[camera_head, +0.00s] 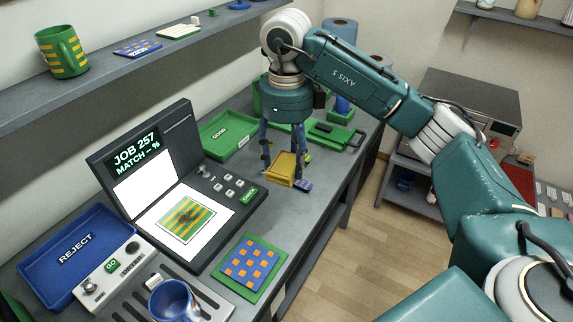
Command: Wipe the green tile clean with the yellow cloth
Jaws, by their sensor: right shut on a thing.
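A green tile with yellow stripes (205,218) lies on the white lit panel of the inspection machine, with a dark smudge across its middle. My right gripper (284,158) points down over the bench's right edge, beyond the machine. It is shut on the yellow cloth (281,169), which hangs folded between its fingers, apart from the tile. Whether the cloth touches the bench I cannot tell. My left gripper is not in view.
The machine's screen (136,150) stands upright behind the panel. A blue REJECT tray (95,225), blue mug (172,300) and orange-checked blue tile (249,263) are nearer. A green GOOD tray (222,128) sits farther back. A shelf (110,65) overhangs the left.

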